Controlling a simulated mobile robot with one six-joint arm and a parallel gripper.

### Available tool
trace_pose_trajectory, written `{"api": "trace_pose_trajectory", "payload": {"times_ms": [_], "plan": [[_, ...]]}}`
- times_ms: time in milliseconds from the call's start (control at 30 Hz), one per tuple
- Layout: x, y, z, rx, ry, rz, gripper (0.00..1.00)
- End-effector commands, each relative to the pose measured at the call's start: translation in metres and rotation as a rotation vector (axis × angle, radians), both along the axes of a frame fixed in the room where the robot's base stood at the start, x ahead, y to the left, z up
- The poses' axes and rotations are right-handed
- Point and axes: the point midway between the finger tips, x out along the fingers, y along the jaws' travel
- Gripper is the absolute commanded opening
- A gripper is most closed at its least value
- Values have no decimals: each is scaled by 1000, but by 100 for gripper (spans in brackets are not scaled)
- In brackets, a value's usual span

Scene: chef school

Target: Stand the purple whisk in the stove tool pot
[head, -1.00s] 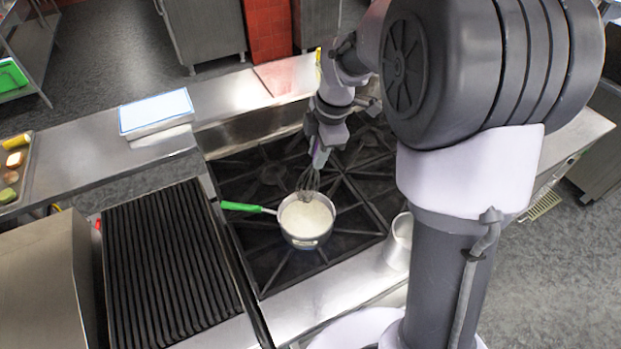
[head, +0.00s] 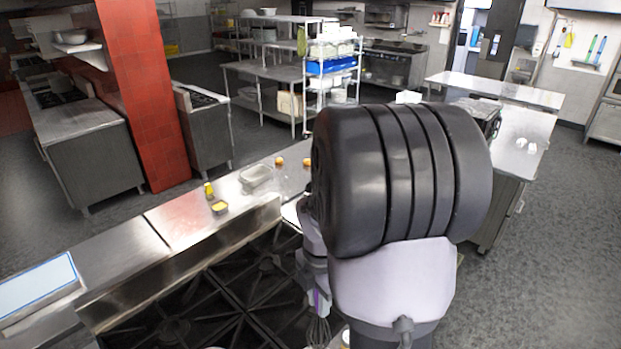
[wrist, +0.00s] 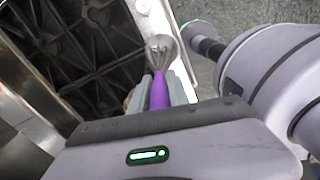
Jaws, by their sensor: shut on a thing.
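The purple whisk is held by its handle (wrist: 159,92) between the two grey fingers of my gripper (wrist: 160,88) in the wrist view. Its wire head points away from my gripper. In the head view my gripper (head: 318,292) hangs over the right side of the stove with the whisk's wires (head: 318,331) pointing down. A pale rim (head: 346,338), which looks like the stove tool pot, shows just right of the wires at the bottom edge, mostly cut off. I cannot tell the height of the whisk above it.
The black stove grates (head: 235,300) spread to the left of the whisk. A steel counter ledge behind them holds a clear container (head: 256,175), a small yellow tub (head: 220,207) and a yellow bottle (head: 208,189). A white board (head: 38,288) lies at the left.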

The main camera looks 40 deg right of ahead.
Motion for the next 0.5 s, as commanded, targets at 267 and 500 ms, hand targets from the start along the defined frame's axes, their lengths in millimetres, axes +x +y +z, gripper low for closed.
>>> {"api": "trace_pose_trajectory", "payload": {"times_ms": [267,500], "plan": [[0,1,-45,1,1,0,0],[0,1,-78,1,0,0,0]]}}
